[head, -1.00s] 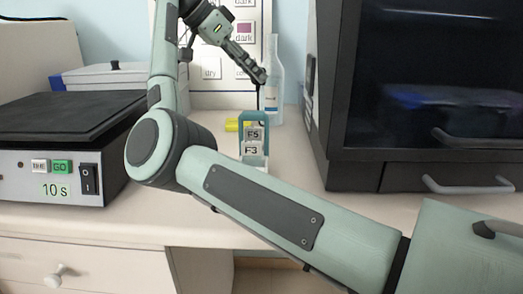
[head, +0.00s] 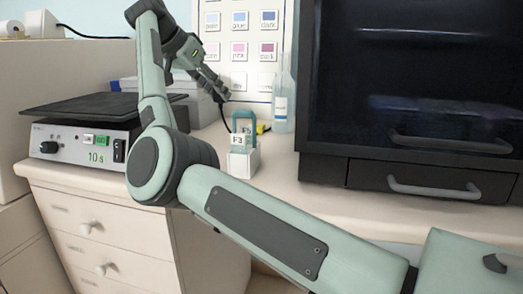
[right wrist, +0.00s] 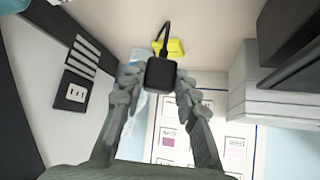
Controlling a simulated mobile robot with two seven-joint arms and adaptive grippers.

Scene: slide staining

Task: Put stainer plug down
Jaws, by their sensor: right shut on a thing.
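The stainer plug, a black block with a black cord, is held between the fingertips of my right gripper (head: 218,94). It shows clearest in the right wrist view (right wrist: 161,73), where the gripper (right wrist: 158,85) is shut on it and the cord loops away from its far end. In the head view the plug is small and dark at the fingertips, above the counter, and its cord (head: 226,118) curves down behind a teal-handled slide rack. My left gripper is not in view.
The teal-handled rack (head: 245,122) in a white holder (head: 243,161), a yellow thing (right wrist: 172,46) and a bottle (head: 284,100) stand close by. A dark-topped machine (head: 85,138) is at left, a black cabinet (head: 400,90) at right. A socket (right wrist: 76,92) shows in the wrist view.

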